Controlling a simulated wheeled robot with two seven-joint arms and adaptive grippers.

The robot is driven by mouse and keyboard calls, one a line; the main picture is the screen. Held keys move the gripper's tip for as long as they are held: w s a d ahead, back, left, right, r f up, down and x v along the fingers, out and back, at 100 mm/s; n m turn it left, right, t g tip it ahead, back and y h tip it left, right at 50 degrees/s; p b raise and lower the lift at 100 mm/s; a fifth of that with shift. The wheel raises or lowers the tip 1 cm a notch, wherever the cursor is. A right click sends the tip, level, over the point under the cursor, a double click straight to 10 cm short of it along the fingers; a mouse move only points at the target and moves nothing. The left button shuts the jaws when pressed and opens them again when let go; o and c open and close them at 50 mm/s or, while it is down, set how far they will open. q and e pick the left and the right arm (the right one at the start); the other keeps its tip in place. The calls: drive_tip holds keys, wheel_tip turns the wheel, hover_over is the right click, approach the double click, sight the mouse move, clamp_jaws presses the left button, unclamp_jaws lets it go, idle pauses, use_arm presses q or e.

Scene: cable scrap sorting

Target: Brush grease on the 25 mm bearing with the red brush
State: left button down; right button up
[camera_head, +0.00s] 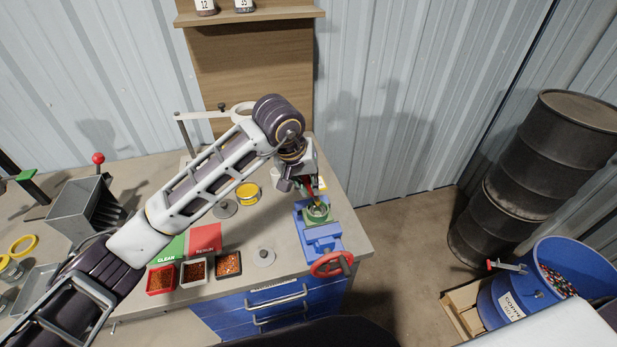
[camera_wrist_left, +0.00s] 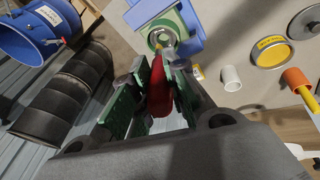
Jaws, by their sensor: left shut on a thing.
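My left gripper (camera_head: 309,186) is shut on the red brush (camera_head: 311,189) and holds it pointing down over the blue vise (camera_head: 322,238). In the left wrist view the brush's red handle (camera_wrist_left: 159,88) sits between the green finger pads. A metal ring that looks like the bearing (camera_head: 318,211) lies in the green-lined vise jaws; it also shows in the left wrist view (camera_wrist_left: 161,38). The brush's tip is at or just above the ring; I cannot tell whether it touches. Grease on the ring cannot be made out. My right gripper is out of view.
A yellow tin (camera_head: 247,193) stands left of the vise, beside a metal stand. Red, white and black trays (camera_head: 195,271) of granules sit at the bench front. A red handwheel (camera_head: 331,264) sticks out at the vise front. Dark drums (camera_head: 545,150) and a blue barrel stand right.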

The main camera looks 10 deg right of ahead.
use_arm(q)
drive_tip(key=shift+f, duration=0.95)
drive_tip(key=shift+f+b, duration=0.85)
drive_tip(key=shift+b, duration=0.15)
idle(0.6)
drive_tip(key=shift+s+d+r+b, duration=0.15)
drive_tip(key=shift+s+d+b, duration=0.2)
drive_tip(key=shift+s+d, duration=0.25)
drive_tip(key=shift+a, duration=0.1)
drive_tip(key=shift+w+b, duration=0.55)
drive_tip(key=shift+w, duration=0.55)
